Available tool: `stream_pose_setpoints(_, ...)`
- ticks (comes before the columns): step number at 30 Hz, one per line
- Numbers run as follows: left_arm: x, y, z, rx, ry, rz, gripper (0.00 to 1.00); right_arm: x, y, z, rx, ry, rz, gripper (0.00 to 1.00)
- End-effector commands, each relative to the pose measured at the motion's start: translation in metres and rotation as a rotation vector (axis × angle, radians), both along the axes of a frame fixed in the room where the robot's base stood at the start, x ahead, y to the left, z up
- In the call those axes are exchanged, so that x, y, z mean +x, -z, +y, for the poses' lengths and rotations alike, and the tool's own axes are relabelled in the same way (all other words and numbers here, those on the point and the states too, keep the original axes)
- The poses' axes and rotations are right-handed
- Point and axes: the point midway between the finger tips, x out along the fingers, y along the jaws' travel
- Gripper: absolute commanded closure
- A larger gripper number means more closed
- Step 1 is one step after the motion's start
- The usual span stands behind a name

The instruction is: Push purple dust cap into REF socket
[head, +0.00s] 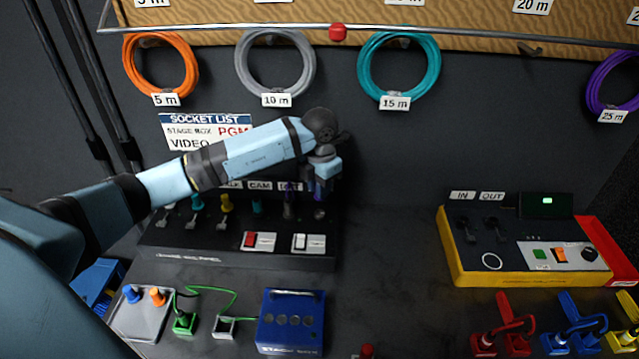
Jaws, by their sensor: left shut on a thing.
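My left gripper (322,188) points down over the right end of the dark socket panel (236,257). It is shut on a small dark bluish thing, mostly hidden by the fingers, which looks like the purple dust cap. A dark round socket (320,213) sits right under the fingertips; I cannot tell whether the held thing touches it. Its label is hidden behind the gripper, so I cannot read REF. A slim purple piece (289,192) stands in the neighbouring position to the left. My right gripper is not in view.
Yellow (226,205) and teal (257,207) pieces stand in the same row. Red and white switches are on the panel front. A blue box (291,322) and grey tray (142,312) stand in front. A yellow unit (520,245) is at right. The bench between is clear.

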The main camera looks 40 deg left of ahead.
Motion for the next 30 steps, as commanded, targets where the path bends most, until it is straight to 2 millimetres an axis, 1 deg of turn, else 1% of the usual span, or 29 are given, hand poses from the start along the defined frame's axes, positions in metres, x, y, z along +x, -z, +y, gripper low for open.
stream_pose_setpoints(1, 0.000, 0.009, 0.000, 0.000, 0.000, 0.001, 0.91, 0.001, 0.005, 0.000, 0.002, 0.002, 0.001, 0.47)
stream_pose_setpoints(3, 0.000, 0.016, 0.000, 0.000, 0.000, 0.000, 0.91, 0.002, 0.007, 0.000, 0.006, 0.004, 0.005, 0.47)
stream_pose_setpoints(9, 0.000, 0.029, 0.000, 0.000, 0.000, -0.001, 0.91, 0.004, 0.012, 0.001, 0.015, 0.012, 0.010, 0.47)
stream_pose_setpoints(13, 0.000, 0.032, 0.000, 0.000, 0.000, -0.001, 0.91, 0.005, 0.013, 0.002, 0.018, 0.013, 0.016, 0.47)
stream_pose_setpoints(30, 0.000, 0.032, 0.000, -0.001, 0.000, 0.000, 0.91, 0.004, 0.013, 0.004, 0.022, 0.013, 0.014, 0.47)
